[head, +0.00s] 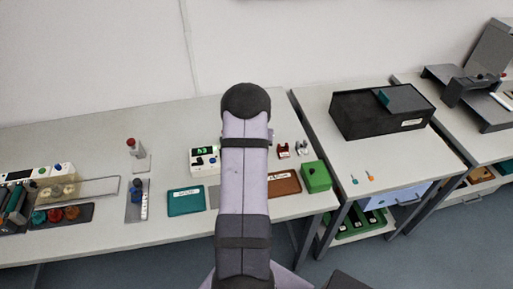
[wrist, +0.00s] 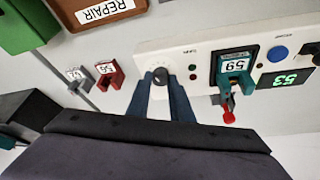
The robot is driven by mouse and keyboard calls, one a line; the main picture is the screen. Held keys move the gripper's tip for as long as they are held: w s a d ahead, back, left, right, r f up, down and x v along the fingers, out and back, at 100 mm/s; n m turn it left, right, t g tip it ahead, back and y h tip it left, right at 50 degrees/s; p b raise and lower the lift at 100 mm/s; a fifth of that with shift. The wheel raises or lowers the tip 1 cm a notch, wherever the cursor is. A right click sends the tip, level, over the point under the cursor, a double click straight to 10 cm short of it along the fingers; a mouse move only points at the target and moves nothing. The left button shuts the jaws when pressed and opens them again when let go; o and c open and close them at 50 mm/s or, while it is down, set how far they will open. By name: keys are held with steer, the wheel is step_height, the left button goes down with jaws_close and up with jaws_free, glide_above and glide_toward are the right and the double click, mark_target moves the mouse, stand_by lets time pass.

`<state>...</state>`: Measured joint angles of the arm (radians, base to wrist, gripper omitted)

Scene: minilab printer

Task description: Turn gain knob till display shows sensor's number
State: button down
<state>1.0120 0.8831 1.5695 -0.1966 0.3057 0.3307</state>
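The gain knob (wrist: 160,76), a dark cap on a pale dial, is on the white instrument panel (wrist: 205,45) in the wrist view. My gripper (wrist: 162,86) has its two blue fingers apart, one on each side of the knob, with a gap visible between them. Contact with the knob cannot be told. The green display (wrist: 286,78) appears to read 53. A teal sensor (wrist: 235,66) in the panel's dark socket bears a label that appears to read 59. In the head view my arm covers the gripper and knob; the display (head: 203,151) shows left of it.
A red block (wrist: 108,73) and a grey block (wrist: 77,75) with number labels stand beside the panel. The brown REPAIR tray (wrist: 75,20) and a green box (head: 316,177) are nearby. A teal tray (head: 186,203) lies in front of the panel. A blue button (wrist: 277,54) is near the display.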

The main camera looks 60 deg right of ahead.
steer(key=shift+f+b, duration=0.15)
steer(key=shift+b, duration=0.6)
steer(key=m+b, duration=0.1)
steer(key=b, duration=0.2)
steer(key=shift+w+f+m+g+b, duration=0.1)
steer(key=shift+f+m+g+b, duration=0.1)
steer(key=shift+m+g+b, duration=0.15)
steer(key=m+g+b, duration=0.1)
steer(key=m+b, duration=0.2)
steer(key=b, duration=0.2)
steer(key=shift+w+h+b, duration=0.15)
steer(key=shift+h+b, duration=0.15)
steer(key=shift+b, duration=0.05)
steer(key=m+b, duration=0.1)
steer(key=m+g+b, duration=0.1)
steer(key=shift+r+m, duration=0.2)
steer(key=shift+m, duration=0.15)
steer(key=shift+w+r+m+g+b, duration=0.15)
steer(key=shift+m+g+b, duration=0.35)
steer(key=shift+m, duration=0.8)
steer(key=shift+y, duration=0.4)
steer(key=c, duration=1.6)
jaws_free()
